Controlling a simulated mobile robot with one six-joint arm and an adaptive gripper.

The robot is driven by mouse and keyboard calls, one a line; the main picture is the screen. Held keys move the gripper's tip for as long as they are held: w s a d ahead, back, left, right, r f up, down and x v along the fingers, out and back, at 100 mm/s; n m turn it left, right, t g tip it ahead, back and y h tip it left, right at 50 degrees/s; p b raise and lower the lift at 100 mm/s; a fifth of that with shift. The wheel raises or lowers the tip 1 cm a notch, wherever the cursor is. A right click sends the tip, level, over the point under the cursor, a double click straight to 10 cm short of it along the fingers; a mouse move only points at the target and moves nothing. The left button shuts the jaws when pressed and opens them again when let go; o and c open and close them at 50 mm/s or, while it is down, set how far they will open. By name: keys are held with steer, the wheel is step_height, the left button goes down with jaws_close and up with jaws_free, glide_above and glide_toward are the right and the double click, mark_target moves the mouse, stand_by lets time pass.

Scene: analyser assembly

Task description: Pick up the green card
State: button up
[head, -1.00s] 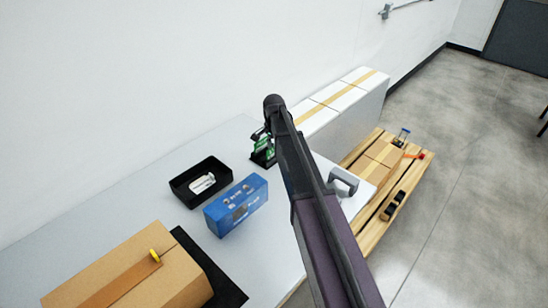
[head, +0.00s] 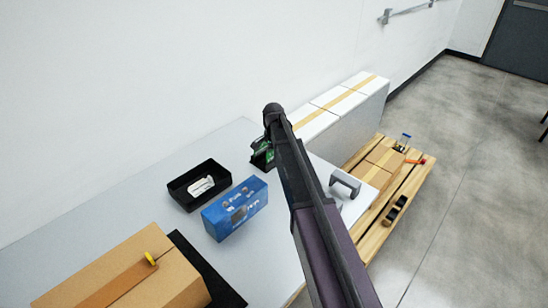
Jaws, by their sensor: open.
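The green card (head: 264,150) shows as a small green patch in a dark holder or stand on the grey table, behind the black box and blue carton. My arm crosses in front of it and hides its right side. My arm runs from the bottom right up to a dark rounded joint above the card. My gripper is hidden behind the arm, so its distance from the card cannot be told.
A black open box (head: 180,192) with a white item, a blue carton (head: 236,209) and a brown cardboard box (head: 125,275) stand on the table (head: 130,190). A grey bracket (head: 346,182) sits right of my arm. White boxes (head: 345,107) and a loaded wooden pallet (head: 415,175) lie beyond.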

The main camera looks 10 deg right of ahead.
jaws_close()
steer(key=shift+r, duration=0.2)
step_height(320, 180, up, 3)
steer(key=p, duration=0.3)
steer(key=shift+r+p, duration=0.2)
steer(key=shift+p, duration=0.15)
steer(key=s+d+r+p, duration=0.1)
steer(key=s, duration=1.5)
steer(key=shift+d+r, duration=0.15)
steer(key=shift+d, duration=0.15)
steer(key=shift+r+p, duration=0.4)
steer(key=shift+p, duration=0.15)
